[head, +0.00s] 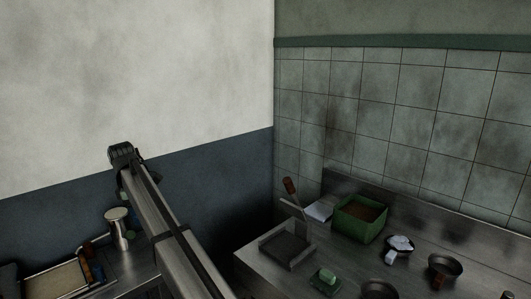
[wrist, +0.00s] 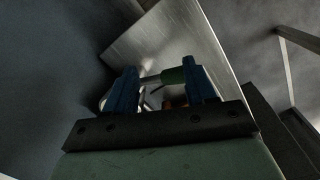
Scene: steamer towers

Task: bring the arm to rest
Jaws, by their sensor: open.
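My arm reaches up across the head view from the bottom, and its far end is high in front of the dark blue lower wall. The fingers cannot be made out in the head view. In the wrist view my gripper (wrist: 162,85) shows two blue fingers standing apart with nothing held between them. Beyond the fingers is a steel surface (wrist: 165,35).
The left counter holds a metal canister (head: 119,234) and a tray (head: 60,281) with small items. The right counter (head: 262,265) holds a square grey tray (head: 284,249), a green bin (head: 357,221) with brown contents, a green block (head: 326,278) and several dark bowls or pans (head: 444,268).

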